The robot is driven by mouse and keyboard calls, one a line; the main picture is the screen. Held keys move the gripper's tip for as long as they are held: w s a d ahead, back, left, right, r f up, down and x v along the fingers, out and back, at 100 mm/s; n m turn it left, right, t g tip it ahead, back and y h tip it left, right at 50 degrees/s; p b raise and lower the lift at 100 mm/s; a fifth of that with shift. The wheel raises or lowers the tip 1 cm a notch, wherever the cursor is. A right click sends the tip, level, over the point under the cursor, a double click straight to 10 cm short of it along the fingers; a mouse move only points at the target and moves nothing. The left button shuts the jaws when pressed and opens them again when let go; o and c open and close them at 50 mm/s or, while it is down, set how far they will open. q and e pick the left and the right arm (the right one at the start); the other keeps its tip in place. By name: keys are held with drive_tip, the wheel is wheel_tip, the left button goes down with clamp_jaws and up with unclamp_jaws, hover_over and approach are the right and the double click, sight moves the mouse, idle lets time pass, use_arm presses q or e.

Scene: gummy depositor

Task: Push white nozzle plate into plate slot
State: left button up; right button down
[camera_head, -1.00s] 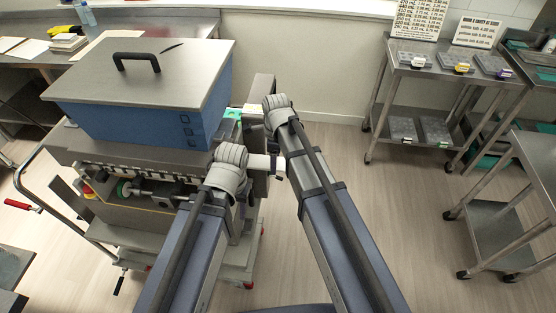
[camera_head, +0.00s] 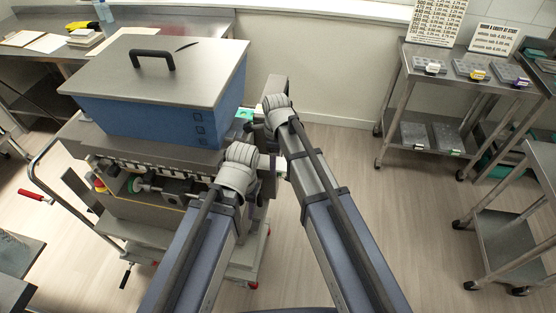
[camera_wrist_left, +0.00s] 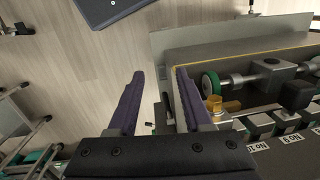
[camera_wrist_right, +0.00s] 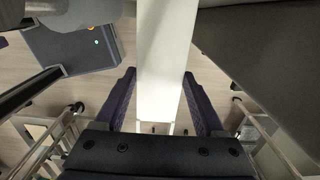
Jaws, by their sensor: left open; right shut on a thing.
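The white nozzle plate (camera_wrist_right: 168,30) runs lengthwise between the fingers of my right gripper (camera_wrist_right: 159,76), which is shut on it. My right gripper is at the right end of the depositor (camera_head: 190,157), beyond my left one. My left gripper (camera_wrist_left: 158,85) is open with nothing between its fingers, pointing down beside the depositor's front right corner. A shaft with a green knob (camera_wrist_left: 211,83) and a brass fitting (camera_wrist_left: 214,106) are close to its right finger. I cannot make out the plate slot.
A blue hopper (camera_head: 150,115) with a grey lid (camera_head: 150,65) sits on the depositor. A push handle with a red grip (camera_head: 33,196) sticks out at left. Steel carts (camera_head: 440,95) stand at right. The floor between (camera_head: 400,220) is clear.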

sight(261, 160)
drive_tip(key=shift+w+a, duration=0.25)
drive_tip(key=shift+a, duration=0.5)
drive_tip(key=shift+w+a, duration=0.2)
drive_tip(key=shift+a, duration=0.6)
drive_tip(key=shift+w+a, duration=0.25)
drive_tip(key=shift+a, duration=0.5)
idle(0.4)
drive_tip(key=s+d, duration=0.4)
drive_tip(key=d, duration=1)
drive_tip(key=shift+d, duration=0.15)
idle(1.7)
drive_tip(key=shift+r, duration=0.1)
idle(0.8)
